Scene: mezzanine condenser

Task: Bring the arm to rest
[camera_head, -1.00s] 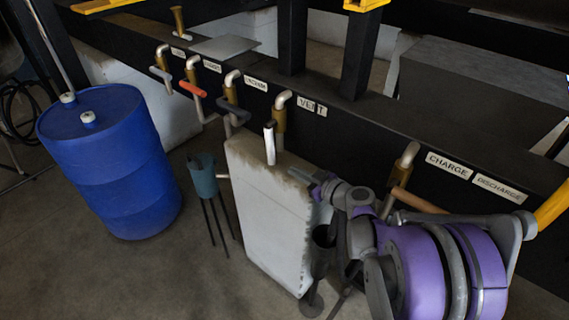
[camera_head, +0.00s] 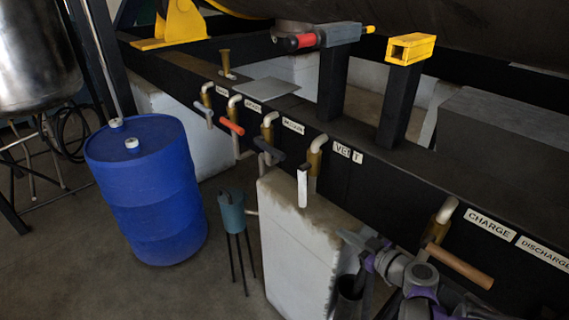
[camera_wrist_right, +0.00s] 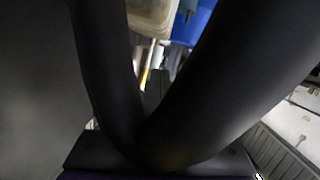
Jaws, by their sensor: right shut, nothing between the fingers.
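My right gripper (camera_head: 353,240) shows at the lower right of the head view, at the end of my grey and purple arm. It is shut and empty, its grey tip pointing up and left beside the pale block (camera_head: 300,235). I cannot tell whether it touches the block. In the wrist view two dark, tube-like parts fill much of the picture and meet low in the middle. My left gripper is not in view.
A pipe with an orange-brown handle (camera_head: 459,266) stands close to my right arm. The black beam (camera_head: 405,195) carries labelled valves. A teal pot on thin legs (camera_head: 232,212) and a blue drum (camera_head: 150,195) stand left, with bare floor (camera_head: 120,290) in front.

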